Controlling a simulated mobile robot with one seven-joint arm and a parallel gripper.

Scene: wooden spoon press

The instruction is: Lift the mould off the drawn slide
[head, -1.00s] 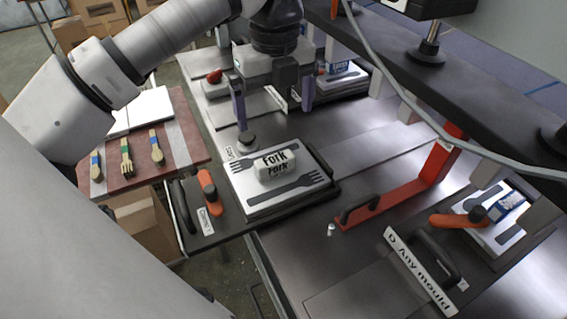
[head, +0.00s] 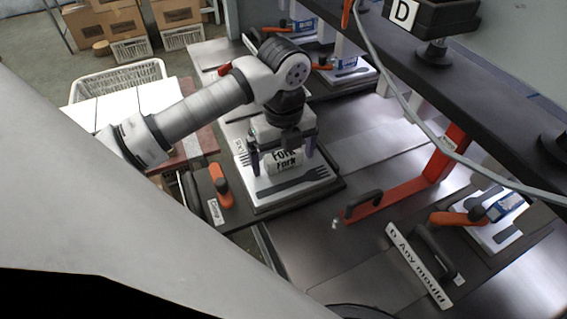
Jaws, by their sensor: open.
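The mould (head: 292,192) is a pale plate with dark fork shapes and a white block labelled "Fork" (head: 286,166) standing up in its middle. It sits on a dark drawn slide (head: 243,214) that has an orange clamp lever (head: 221,187) on its left. My gripper (head: 282,168) is open above the mould, with its fingers on the left and right sides of the "Fork" block. I cannot tell whether the fingers touch the block. The gripper and wrist hide the far part of the mould.
A red gate bar (head: 400,192) with a black handle stands right of the slide. Another station labelled "D Any mould" (head: 418,265) and its mould (head: 490,228) lie at the lower right. A dark overhead beam (head: 470,85) and a grey cable cross the right. White crates stand at the back left.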

